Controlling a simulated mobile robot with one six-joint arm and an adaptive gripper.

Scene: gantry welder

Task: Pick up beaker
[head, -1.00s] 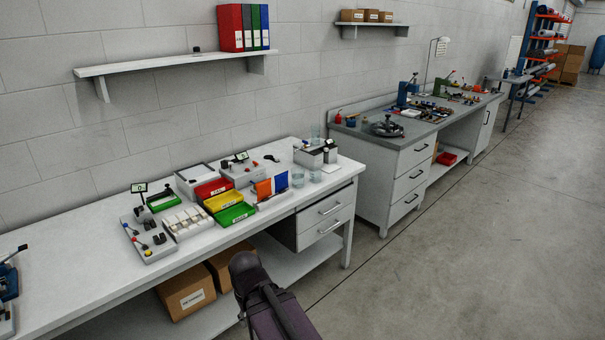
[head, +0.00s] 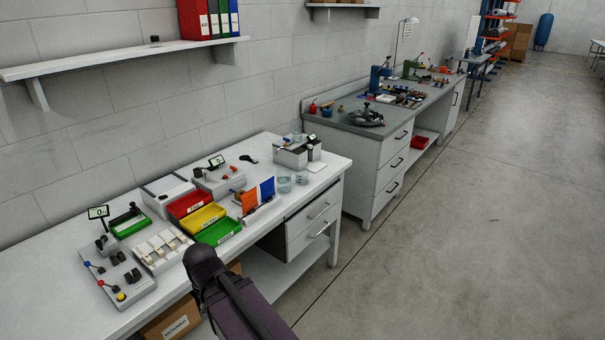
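Small clear glass beakers stand on the white workbench (head: 60,285) near its right end. One beaker (head: 284,185) stands in front of a grey box-shaped device, to the right of the blue and orange panels. Another beaker (head: 302,178) stands close to its right. A further glass vessel (head: 297,138) shows at the back of the device. My arm rises from the bottom of the picture in front of the bench edge, apart from the beakers. The fingers of my gripper cannot be made out.
Red, yellow (head: 201,219) and green trays, a control box (head: 117,275) and the grey device (head: 292,155) crowd the bench. Orange and blue panels (head: 258,195) stand left of the beakers. A shelf (head: 120,60) hangs above. The floor (head: 460,250) at right is clear.

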